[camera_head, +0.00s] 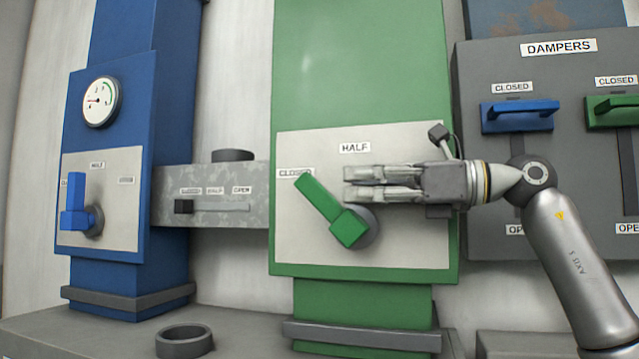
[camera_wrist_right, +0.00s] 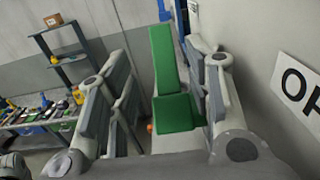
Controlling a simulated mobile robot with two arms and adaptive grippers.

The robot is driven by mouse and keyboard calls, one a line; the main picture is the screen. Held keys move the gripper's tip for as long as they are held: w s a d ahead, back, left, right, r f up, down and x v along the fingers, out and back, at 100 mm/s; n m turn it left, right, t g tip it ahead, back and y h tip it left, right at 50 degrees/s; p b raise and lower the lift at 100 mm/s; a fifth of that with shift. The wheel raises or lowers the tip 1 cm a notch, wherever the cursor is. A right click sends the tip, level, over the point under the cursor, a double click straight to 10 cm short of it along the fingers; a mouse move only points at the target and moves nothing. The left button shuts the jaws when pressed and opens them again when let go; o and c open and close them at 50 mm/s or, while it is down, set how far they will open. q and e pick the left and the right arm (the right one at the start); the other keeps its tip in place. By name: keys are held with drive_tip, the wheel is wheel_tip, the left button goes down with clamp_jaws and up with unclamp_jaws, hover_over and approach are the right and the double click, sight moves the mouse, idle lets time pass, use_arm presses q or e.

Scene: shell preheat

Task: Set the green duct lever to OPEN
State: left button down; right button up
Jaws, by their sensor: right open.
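The green duct lever (camera_head: 322,200) sits on a pale plate (camera_head: 400,240) on the green duct. It is tilted up and left from its hub, its tip by the CLOSED label (camera_head: 295,173). The HALF label (camera_head: 355,147) is straight above the hub. My right gripper (camera_head: 346,183) is open, coming from the right with its fingertips just above the hub, right of the lever's arm. In the right wrist view the green lever (camera_wrist_right: 166,65) shows between the open fingers, nearer the right one; contact is unclear. An OP... label (camera_wrist_right: 298,85) shows there, cut off. My left gripper is out of view.
A blue duct (camera_head: 120,200) with a gauge (camera_head: 101,102) and blue lever (camera_head: 75,205) stands left. A grey slider box (camera_head: 215,173) links the ducts. The DAMPERS panel (camera_head: 490,190) with blue and green handles is at right, behind my right arm.

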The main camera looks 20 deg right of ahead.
sight(323, 188)
drive_tip(key=x, duration=0.4)
drive_tip(key=shift+w+p, duration=0.15)
drive_tip(key=shift+p, duration=0.25)
drive_tip(key=x, duration=0.3)
drive_tip(key=shift+p, duration=0.35)
drive_tip(key=shift+f, duration=0.1)
drive_tip(key=shift+c, duration=1.1)
drive_tip(key=c, duration=0.7)
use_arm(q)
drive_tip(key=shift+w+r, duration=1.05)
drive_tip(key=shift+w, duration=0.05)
use_arm(e)
clamp_jaws()
